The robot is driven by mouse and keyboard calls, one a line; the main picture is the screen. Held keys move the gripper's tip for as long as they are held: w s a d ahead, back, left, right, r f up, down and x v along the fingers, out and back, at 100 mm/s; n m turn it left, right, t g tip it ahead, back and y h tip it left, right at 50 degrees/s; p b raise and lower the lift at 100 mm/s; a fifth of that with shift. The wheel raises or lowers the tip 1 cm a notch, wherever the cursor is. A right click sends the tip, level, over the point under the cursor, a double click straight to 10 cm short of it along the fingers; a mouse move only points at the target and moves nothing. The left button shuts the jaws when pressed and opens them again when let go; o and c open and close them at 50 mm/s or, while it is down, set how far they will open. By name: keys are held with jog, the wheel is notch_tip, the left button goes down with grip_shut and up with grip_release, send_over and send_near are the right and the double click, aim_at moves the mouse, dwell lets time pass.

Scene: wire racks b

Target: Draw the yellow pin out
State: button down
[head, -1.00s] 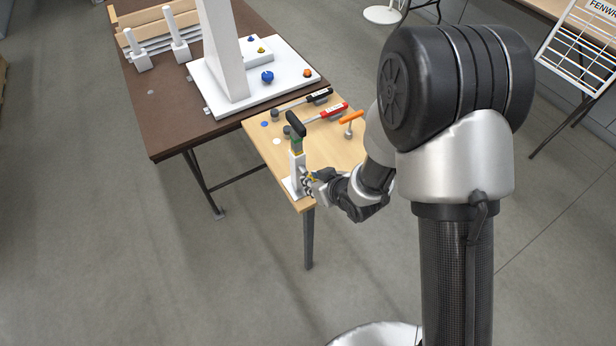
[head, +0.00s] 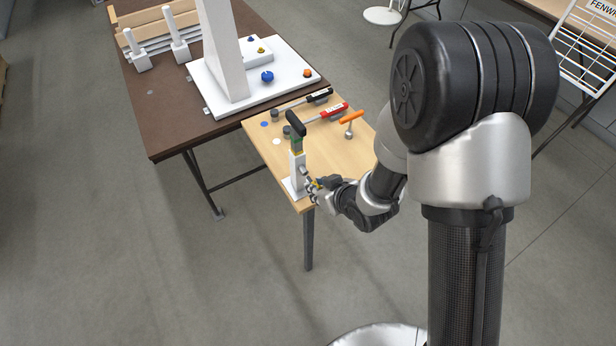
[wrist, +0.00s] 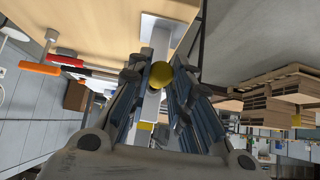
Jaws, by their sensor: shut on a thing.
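The yellow pin (wrist: 159,70) shows its round head between my fingertips in the wrist view. My gripper (wrist: 160,78) is shut on it. Behind the head stands the white post (wrist: 155,44) on its white base plate (wrist: 168,27). The pin's shaft is hidden, so I cannot tell how much of it is inside the post. In the head view my gripper (head: 311,184) is just right of the white post (head: 297,172), low down near the table's front corner. A black-topped handle (head: 296,123) with a green part stands upright on the post.
The light wooden table (head: 330,155) also bears a red-handled tool (head: 334,110), a black-handled tool (head: 318,96) and an orange T-handle (head: 351,117). A brown table (head: 165,118) with a white stand adjoins behind. Open floor lies in front.

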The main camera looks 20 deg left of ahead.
jog(key=shift+d, duration=0.1)
jog(key=s+d+b, duration=0.1)
jog(key=s+d, duration=0.1)
jog(key=d, duration=0.1)
jog(key=shift+s, duration=0.35)
dwell(0.3)
